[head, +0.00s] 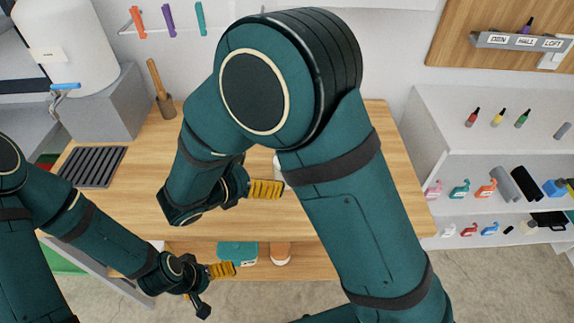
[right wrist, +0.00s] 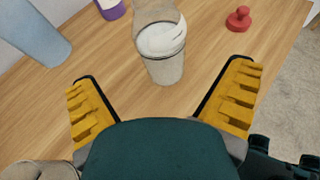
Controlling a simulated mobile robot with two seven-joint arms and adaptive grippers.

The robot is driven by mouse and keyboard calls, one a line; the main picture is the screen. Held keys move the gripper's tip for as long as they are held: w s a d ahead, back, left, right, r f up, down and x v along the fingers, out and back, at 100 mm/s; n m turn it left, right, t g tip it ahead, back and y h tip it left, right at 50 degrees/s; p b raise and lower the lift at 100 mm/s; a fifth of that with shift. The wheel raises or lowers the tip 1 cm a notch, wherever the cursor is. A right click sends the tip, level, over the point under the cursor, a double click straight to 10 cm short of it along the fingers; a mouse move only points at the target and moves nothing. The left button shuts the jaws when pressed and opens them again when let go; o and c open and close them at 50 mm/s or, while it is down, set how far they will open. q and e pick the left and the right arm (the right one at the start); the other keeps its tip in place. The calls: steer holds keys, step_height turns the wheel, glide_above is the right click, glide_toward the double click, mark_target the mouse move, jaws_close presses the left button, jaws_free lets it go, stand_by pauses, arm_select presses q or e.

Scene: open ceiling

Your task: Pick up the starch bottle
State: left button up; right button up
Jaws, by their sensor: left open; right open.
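A clear greyish container (right wrist: 162,62) with a white top or label stands on the wooden table in the right wrist view. I cannot read a label, so I cannot tell whether it is the starch bottle. My right gripper (right wrist: 165,90) is open and empty, its yellow-padded fingers spread on either side of the line to this container, which is just beyond them. In the head view my right gripper (head: 264,189) is over the table, beside a pale object (head: 278,172) mostly hidden by my arm. My left gripper (head: 212,280) is open and empty at the table's front.
A red knob-like object (right wrist: 239,18), a purple item (right wrist: 111,8) and a blue-grey object (right wrist: 36,32) surround the container. Shelves (head: 440,195) with small bottles stand at right.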

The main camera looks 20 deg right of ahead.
steer(key=x, duration=0.3)
steer(key=shift+w+d+f, duration=0.1)
steer(key=shift+d+f, duration=0.05)
steer(key=shift+d, duration=0.15)
steer(key=b+x, duration=0.1)
steer(key=x, duration=0.3)
steer(key=shift+f+b, duration=0.3)
steer(key=shift+b, duration=0.05)
steer(key=shift+w+d+f, duration=0.1)
steer(key=shift+w+d, duration=0.05)
steer(key=shift+d, duration=0.2)
steer(key=c, duration=1.3)
